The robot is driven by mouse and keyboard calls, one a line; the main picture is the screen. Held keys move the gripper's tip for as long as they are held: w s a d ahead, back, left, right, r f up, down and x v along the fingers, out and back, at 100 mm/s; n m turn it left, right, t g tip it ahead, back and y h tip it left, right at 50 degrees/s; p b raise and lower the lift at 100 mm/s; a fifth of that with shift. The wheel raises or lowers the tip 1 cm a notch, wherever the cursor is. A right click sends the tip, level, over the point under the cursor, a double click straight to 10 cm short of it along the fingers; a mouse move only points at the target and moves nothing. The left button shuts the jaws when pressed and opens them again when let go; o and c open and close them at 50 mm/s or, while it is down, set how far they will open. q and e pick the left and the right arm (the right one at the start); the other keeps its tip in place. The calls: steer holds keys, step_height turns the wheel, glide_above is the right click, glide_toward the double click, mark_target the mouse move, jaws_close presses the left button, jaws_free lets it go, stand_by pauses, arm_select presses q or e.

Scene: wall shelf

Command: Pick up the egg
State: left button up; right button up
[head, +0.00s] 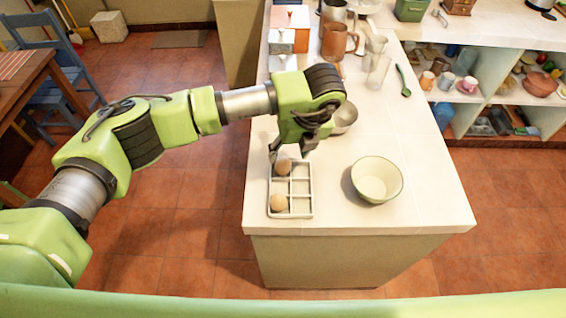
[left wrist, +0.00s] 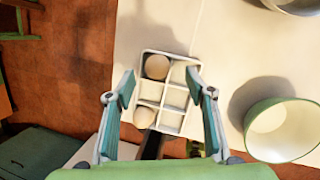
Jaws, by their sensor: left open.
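Two brown eggs sit in a white tray (head: 312,190) with several compartments, near the counter's left edge. In the head view, one egg (head: 283,167) is in the far left compartment and the other egg (head: 279,203) is in the near left one. The left wrist view shows the far egg (left wrist: 157,66) and the near egg (left wrist: 144,116) in the tray. My left gripper (head: 291,153) is above the tray's far end, pointing down. In the left wrist view its open fingers (left wrist: 161,84) appear on either side of the tray, with nothing between them held. My right gripper is out of view.
A pale green-rimmed bowl (head: 377,180) stands right of the tray. A metal bowl (head: 344,119) is behind my gripper. A copper mug (head: 338,42), glasses and a green spoon (head: 403,80) are farther back. The counter's right front is clear.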

mark_target(284, 161)
arm_select(q)
steer(key=p+x, duration=0.2)
steer(key=x, duration=0.1)
steer(key=shift+s+a+f, duration=0.1)
steer(key=shift+s+a, duration=0.1)
steer(key=shift+a, duration=0.05)
steer(key=shift+w+a+f, duration=0.1)
steer(key=shift+f, duration=0.45)
steer(key=c, duration=0.8)
steer(key=shift+r, duration=0.15)
